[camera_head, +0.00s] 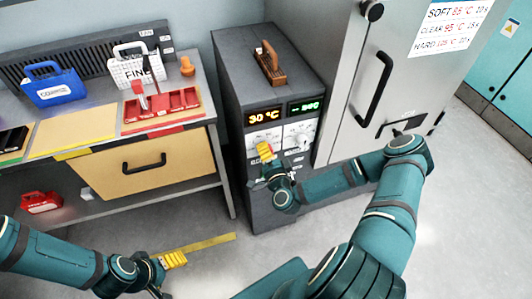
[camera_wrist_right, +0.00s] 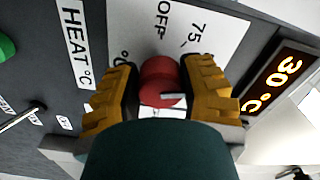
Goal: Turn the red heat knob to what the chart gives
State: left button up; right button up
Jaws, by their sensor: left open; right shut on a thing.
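The red heat knob (camera_wrist_right: 160,82) is between the yellow fingers of my right gripper (camera_wrist_right: 162,90), which is shut on it in the right wrist view. A pale pointer mark shows on the knob, and OFF and 75 are readable on its white dial plate (camera_wrist_right: 215,25). In the head view my right gripper (camera_head: 265,152) hides the knob at the cabinet front. The orange display (camera_head: 264,117) reads 30 °C. The chart (camera_head: 450,22) on the tall grey door lists SOFT, CLEAR and HARD with temperatures and times; its digits are small. My left gripper (camera_head: 173,260) is open, low over the floor.
A green-lit display (camera_head: 304,107) and a second dial (camera_head: 299,136) sit right of the orange display. A brown-handled object (camera_head: 270,66) stands on the cabinet top. The workbench at left holds a blue case (camera_head: 54,87) and a red tray (camera_head: 172,104).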

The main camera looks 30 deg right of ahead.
jog(key=m+b, duration=0.1)
jog(key=m, duration=0.5)
jog(key=shift+r+m, duration=0.15)
jog(key=shift+m, duration=0.25)
dwell(0.4)
jog(key=o, duration=1.2)
jog(key=v, duration=1.2)
